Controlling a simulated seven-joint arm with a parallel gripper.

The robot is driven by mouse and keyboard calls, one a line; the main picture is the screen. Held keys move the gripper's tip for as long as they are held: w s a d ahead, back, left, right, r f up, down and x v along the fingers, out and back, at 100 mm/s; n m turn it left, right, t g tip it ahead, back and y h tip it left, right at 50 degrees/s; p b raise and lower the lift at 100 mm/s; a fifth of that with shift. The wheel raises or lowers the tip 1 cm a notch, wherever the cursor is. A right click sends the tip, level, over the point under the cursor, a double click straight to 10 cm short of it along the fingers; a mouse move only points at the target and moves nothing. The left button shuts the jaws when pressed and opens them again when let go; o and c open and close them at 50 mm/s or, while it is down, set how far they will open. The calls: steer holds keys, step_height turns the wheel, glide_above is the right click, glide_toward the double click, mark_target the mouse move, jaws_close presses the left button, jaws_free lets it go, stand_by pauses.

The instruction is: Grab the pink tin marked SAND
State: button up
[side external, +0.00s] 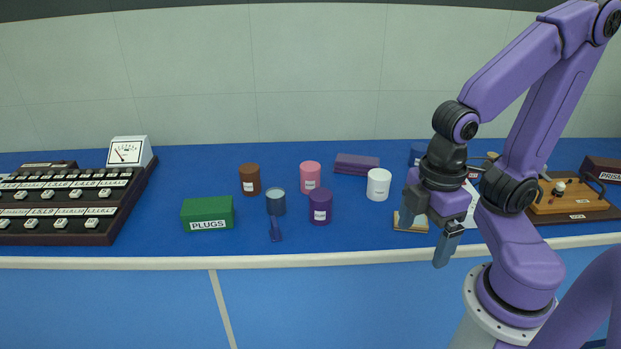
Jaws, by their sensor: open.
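The pink tin (310,177) stands upright on the blue bench, towards the back, with a small white label too small to read. A purple tin (320,207) stands just in front of it and slightly right, close to its lower edge in the picture. My gripper (425,245) is at the right of the tins, over the bench's front edge, pointing down. Its fingers are apart and nothing is between them. It is well apart from the pink tin.
A brown tin (250,180), a blue-grey cup (276,202), a white tin (378,184) and a purple block (357,163) stand around the pink tin. A green PLUGS box (207,213) is at left. Bench is clear between the purple tin and my gripper.

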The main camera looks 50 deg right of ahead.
step_height(320, 180, up, 5)
steer(key=w+a+f+m+t+y, duration=0.2)
steer(key=w+a+m, duration=0.15)
steer(key=w, duration=0.65)
steer(key=r+m+t+h, duration=0.1)
steer(key=m+t+h, duration=0.2)
steer(key=m+t, duration=0.75)
glide_above(310, 170)
steer(key=s+d, duration=0.2)
steer(key=s, duration=0.3)
steer(key=shift+n+t, duration=0.3)
steer(key=shift+t, duration=0.05)
steer(key=f, duration=1.6)
steer(key=shift+a+f, duration=0.2)
steer(key=shift+a, duration=0.15)
steer(key=shift+x, duration=3.65)
steer(key=shift+d, duration=0.1)
